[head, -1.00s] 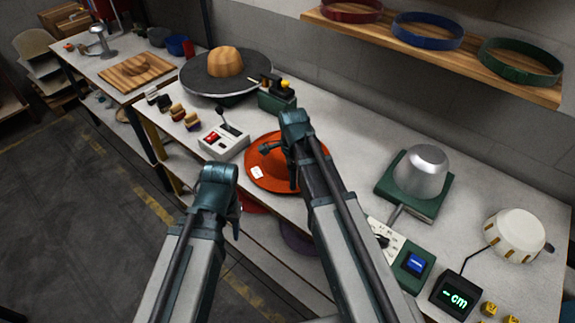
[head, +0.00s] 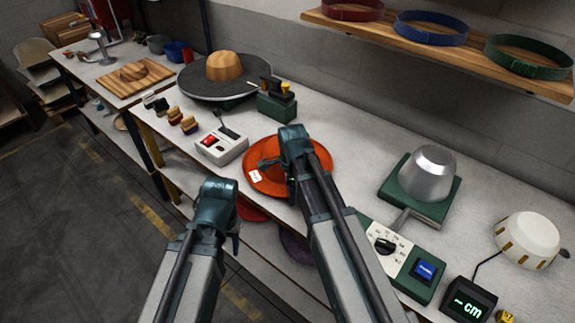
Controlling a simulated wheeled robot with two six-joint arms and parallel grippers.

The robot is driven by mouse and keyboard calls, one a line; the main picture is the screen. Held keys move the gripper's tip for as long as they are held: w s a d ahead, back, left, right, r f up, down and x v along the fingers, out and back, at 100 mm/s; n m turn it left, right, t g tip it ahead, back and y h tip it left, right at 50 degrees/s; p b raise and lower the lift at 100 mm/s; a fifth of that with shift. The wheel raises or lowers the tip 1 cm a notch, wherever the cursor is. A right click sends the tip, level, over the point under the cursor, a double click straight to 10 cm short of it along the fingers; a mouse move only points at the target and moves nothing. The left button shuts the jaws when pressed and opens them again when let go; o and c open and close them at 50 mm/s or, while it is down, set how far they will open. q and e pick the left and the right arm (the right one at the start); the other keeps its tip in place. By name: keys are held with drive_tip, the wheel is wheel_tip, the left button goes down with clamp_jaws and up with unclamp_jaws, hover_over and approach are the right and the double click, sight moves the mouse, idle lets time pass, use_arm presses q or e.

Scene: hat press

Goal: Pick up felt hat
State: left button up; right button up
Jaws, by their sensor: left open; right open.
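An orange-red felt hat (head: 318,161) with a small white tag lies on the white workbench, near its front edge, in the middle of the head view. My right gripper (head: 275,163) is over the hat, and its arm hides part of the crown and the right side of the brim. It is open, and I cannot tell whether it touches the felt. My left gripper (head: 236,232) is open and empty, in front of the bench edge, to the lower left of the hat.
A control box with a red switch (head: 221,146) stands left of the hat. Behind are a round dark turntable with a wooden block (head: 222,67) and a green box (head: 277,106). A metal dome on a green base (head: 429,172) and a white dome (head: 527,239) stand right. Hat bands lie on a shelf (head: 450,48).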

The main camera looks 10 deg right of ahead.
drive_tip(key=shift+c, duration=0.3)
clamp_jaws()
drive_tip(key=shift+r, duration=0.15)
wheel_tip(320, 180, up, 10)
drive_tip(key=p, duration=1)
drive_tip(key=c, duration=0.7)
unclamp_jaws()
clamp_jaws()
drive_tip(key=shift+f, duration=0.25)
